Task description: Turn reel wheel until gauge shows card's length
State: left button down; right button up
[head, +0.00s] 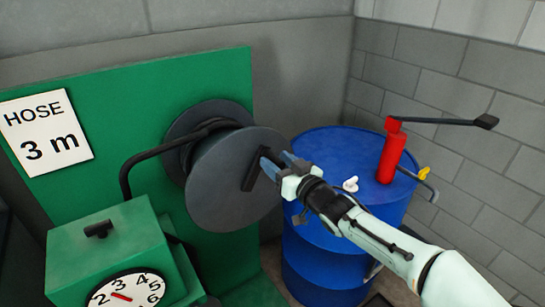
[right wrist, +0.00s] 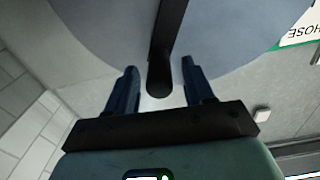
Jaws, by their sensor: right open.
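The white card (head: 46,131) on the green panel reads "HOSE 3 m". The dark grey reel wheel (head: 228,190) stands in front of the panel, with a dark crank bar and handle (head: 251,174) on its face. The round white gauge (head: 126,291) is cut off at the bottom edge; its short red needle appears to point up-left, between 2 and 3. My right gripper (head: 275,164) is at the wheel's right side. In the right wrist view its open fingers stand either side of the dark handle (right wrist: 160,78), with gaps visible on both sides. My left gripper is out of view.
A blue drum (head: 325,255) stands right of the wheel, under my right arm. On it are a red pump (head: 392,157) with a long dark lever and a small white fitting (head: 350,184). A green box (head: 105,250) carries the gauge. A dark hose runs to the reel.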

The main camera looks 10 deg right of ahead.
jog(key=shift+x, duration=1.4)
grip_shut()
jog(key=d+f+m+p, duration=0.2)
jog(key=p, duration=0.1)
jog(key=w+d+f+m+p, duration=0.1)
jog(key=d+m+p, duration=0.1)
jog(key=m+p, duration=0.1)
jog(key=shift+w+f+m, duration=0.15)
jog(key=shift+f+m, duration=0.15)
jog(key=shift+f, duration=0.05)
jog(key=shift+a, duration=0.1)
grip_release()
